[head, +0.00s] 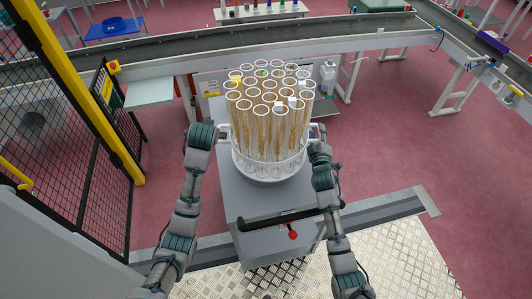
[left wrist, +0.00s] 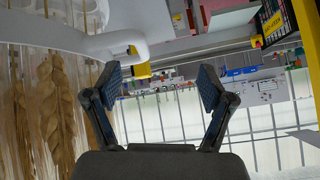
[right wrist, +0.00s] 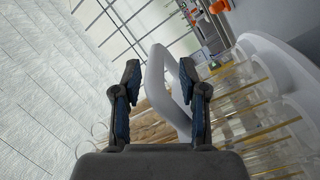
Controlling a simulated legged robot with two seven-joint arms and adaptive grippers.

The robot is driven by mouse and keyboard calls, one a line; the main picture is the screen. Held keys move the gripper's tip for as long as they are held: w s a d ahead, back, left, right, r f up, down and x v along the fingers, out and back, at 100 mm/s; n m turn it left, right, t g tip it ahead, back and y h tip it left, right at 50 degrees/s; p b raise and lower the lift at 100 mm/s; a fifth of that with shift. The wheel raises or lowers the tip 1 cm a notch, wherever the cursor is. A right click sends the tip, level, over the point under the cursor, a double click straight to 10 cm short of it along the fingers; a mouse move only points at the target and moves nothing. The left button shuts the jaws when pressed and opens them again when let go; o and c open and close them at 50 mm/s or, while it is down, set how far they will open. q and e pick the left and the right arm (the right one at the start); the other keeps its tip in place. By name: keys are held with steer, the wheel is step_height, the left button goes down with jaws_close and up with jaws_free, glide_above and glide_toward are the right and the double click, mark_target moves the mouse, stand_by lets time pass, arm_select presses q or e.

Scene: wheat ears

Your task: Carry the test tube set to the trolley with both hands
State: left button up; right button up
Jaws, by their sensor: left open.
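The test tube set (head: 268,172) is a round white rack full of tall clear tubes with wheat ears inside. It stands upright over the grey top of the trolley (head: 236,190); its contact underneath is hidden. My left gripper (head: 222,130) is at the rack's left side. In the left wrist view its fingers (left wrist: 157,85) are wide apart and empty, with the white side handle (left wrist: 122,40) beyond and left of them. My right gripper (head: 318,138) is at the right side. In the right wrist view the white handle (right wrist: 157,85) passes between its partly closed fingers (right wrist: 160,88); a firm grip is not clear.
The trolley has a black push bar (head: 275,218) and a red knob (head: 292,234) at its near end. A conveyor rail (head: 230,52) runs behind. A black mesh fence with a yellow post (head: 78,95) stands left. Red floor (head: 400,140) is open at right.

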arm_select(q)
steer(key=v, duration=0.3)
steer(key=a+v, duration=0.1)
steer(key=v, duration=0.1)
steer(key=shift+s+r, duration=0.1)
steer(key=shift+s, duration=0.05)
arm_select(e)
steer(key=shift+a, duration=0.15)
steer(key=o, duration=0.6)
steer(key=shift+o, duration=1.1)
arm_select(q)
steer(key=shift+d, duration=0.25)
arm_select(e)
steer(key=shift+s+f, duration=0.1)
